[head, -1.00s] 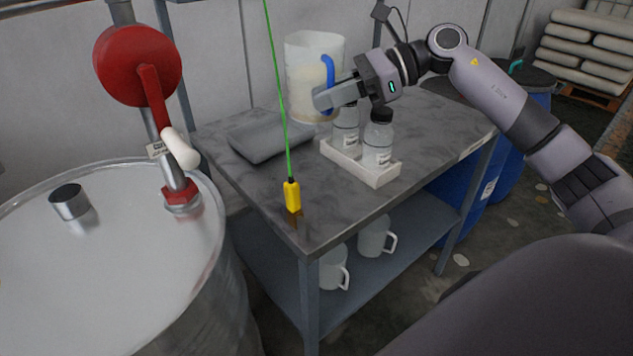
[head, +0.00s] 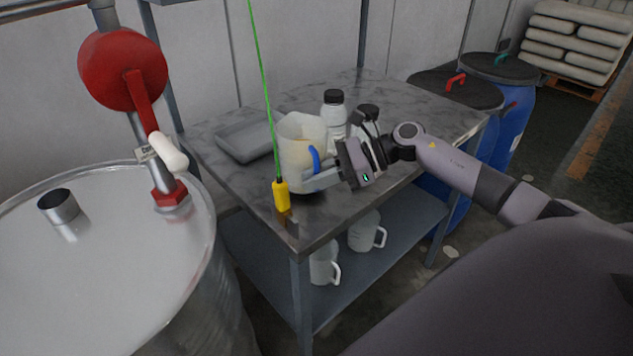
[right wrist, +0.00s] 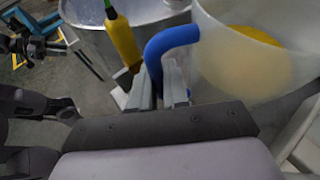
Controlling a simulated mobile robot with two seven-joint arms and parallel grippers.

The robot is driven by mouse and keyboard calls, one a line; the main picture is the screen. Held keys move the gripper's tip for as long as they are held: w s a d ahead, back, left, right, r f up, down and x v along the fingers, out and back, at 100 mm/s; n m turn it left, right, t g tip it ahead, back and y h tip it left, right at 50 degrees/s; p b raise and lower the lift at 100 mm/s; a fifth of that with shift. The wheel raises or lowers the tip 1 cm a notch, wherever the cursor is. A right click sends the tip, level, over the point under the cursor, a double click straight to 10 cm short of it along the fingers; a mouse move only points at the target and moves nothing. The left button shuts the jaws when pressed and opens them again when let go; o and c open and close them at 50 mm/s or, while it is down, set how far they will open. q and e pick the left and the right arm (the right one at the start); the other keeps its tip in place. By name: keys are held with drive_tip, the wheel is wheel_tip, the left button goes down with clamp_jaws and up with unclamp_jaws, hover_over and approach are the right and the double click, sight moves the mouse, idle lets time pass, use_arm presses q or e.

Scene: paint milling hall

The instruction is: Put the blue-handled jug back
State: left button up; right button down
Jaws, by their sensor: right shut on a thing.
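The blue-handled jug (head: 300,131) is translucent white with some yellowish content. It stands upright over the front part of the grey marbled table (head: 225,172), near the front edge. I cannot tell whether its base touches the top. My right gripper (head: 318,181) is shut on its blue handle (head: 314,158). In the right wrist view the fingers (right wrist: 160,88) close around the lower end of the blue handle (right wrist: 170,40), and yellow content (right wrist: 255,45) shows inside the jug (right wrist: 235,68).
A yellow pendant (head: 282,196) on a green cord hangs close to the jug's left. A grey tray (head: 240,146) lies left behind. A bottle (head: 334,108) stands behind the jug. White-handled jugs (head: 364,232) sit on the lower shelf. A metal drum (head: 120,250) is at left.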

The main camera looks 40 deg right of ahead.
drive_tip(key=shift+f, duration=0.75)
drive_tip(key=shift+f, duration=0.1)
drive_tip(key=c, duration=1.1)
unclamp_jaws()
drive_tip(key=b+v, duration=0.3)
drive_tip(key=v, duration=0.9)
